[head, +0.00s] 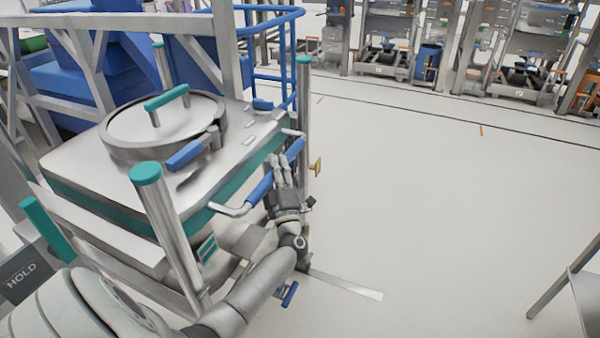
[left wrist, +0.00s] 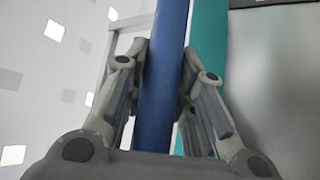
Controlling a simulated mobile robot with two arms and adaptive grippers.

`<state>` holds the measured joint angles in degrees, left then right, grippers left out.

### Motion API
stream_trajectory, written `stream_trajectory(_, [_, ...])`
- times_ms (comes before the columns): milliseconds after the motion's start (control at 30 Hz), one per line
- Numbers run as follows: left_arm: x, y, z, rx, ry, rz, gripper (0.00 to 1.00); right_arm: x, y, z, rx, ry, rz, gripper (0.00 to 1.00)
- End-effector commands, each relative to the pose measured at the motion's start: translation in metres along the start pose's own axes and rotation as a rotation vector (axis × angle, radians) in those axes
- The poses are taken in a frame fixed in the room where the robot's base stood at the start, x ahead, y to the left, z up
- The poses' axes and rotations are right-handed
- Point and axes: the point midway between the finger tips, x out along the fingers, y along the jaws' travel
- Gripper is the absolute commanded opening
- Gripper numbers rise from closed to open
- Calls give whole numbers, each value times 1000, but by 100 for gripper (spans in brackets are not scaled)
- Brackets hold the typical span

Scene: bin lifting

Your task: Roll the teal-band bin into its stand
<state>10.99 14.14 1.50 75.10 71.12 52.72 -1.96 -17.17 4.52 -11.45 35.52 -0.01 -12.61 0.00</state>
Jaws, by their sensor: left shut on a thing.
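The teal-band bin (head: 85,165) is a large steel box on the left of the head view, with a teal band below its top and a round lid (head: 160,120) with a teal handle. Upright steel posts (head: 165,215) with teal caps stand at its corners. A blue-gripped push bar (head: 260,188) sticks out from its right side. My left gripper (head: 283,172) is shut on this bar. In the left wrist view its fingers (left wrist: 165,75) lie on both sides of the blue grip (left wrist: 162,100). My right gripper is out of view. I cannot tell which structure is the stand.
A grey frame (head: 85,70) and blue machinery (head: 70,85) stand behind and left of the bin, with a blue railing (head: 292,40) beside them. A dark HOLD sign (head: 22,275) is at lower left. The floor right of the bin is clear. Racks line the back.

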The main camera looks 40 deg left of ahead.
Motion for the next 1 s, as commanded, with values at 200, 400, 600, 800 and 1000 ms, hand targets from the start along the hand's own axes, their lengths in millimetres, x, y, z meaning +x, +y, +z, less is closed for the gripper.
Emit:
stream_trajectory(200, [42, -49, -51, 12, 31, -18, 0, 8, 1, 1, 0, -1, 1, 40])
stream_trajectory(400, [72, -80, -84, 11, 32, -16, 0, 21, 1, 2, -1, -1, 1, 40])
stream_trajectory(600, [97, -107, -109, 10, 26, -17, 0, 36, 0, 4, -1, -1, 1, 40])
stream_trajectory(800, [112, -124, -122, 8, 13, -21, 0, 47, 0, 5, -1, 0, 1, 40])
stream_trajectory(1000, [121, -133, -130, 7, 5, -22, 0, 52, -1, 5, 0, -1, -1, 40])
